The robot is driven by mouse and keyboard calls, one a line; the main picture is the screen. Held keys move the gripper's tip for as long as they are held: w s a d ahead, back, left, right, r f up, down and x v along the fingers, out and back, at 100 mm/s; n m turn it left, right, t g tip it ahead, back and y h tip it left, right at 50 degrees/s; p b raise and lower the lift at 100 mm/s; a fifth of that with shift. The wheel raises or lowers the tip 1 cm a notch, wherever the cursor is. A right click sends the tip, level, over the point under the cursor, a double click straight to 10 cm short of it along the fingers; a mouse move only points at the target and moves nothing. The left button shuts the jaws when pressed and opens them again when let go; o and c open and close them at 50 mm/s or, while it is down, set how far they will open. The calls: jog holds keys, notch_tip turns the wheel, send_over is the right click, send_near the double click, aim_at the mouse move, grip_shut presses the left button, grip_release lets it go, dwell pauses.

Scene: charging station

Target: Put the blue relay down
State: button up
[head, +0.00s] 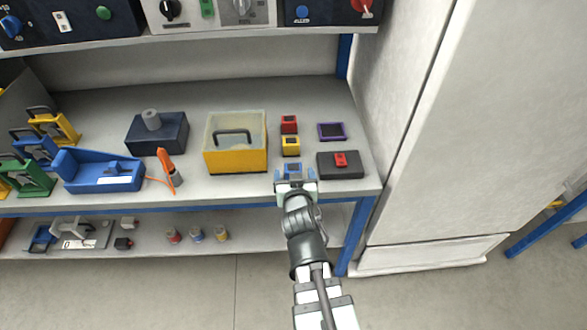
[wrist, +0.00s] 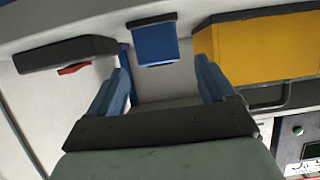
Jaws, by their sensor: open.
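The blue relay (head: 293,169) is at the front of the shelf, in line with the red relay (head: 289,124) and the yellow relay (head: 291,146) behind it. In the wrist view the blue relay (wrist: 156,46) shows a blue body with a dark end. My gripper (head: 294,179) is open, just in front of the blue relay. In the wrist view its fingers (wrist: 162,72) are spread wide, with the relay seen between and beyond the tips, clear of both. Whether the relay's underside rests on the shelf is hard to see.
A dark block (head: 330,171) with a red piece on it lies to the right, close to my gripper. A yellow box (head: 237,161) with a clear upper part is to the left. A purple-rimmed tray (head: 331,132) lies behind. A white cabinet (head: 462,130) stands on the right.

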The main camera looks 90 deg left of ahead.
jog(key=shift+d+r, duration=0.25)
jog(key=shift+d, duration=0.3)
jog(key=shift+a, duration=0.1)
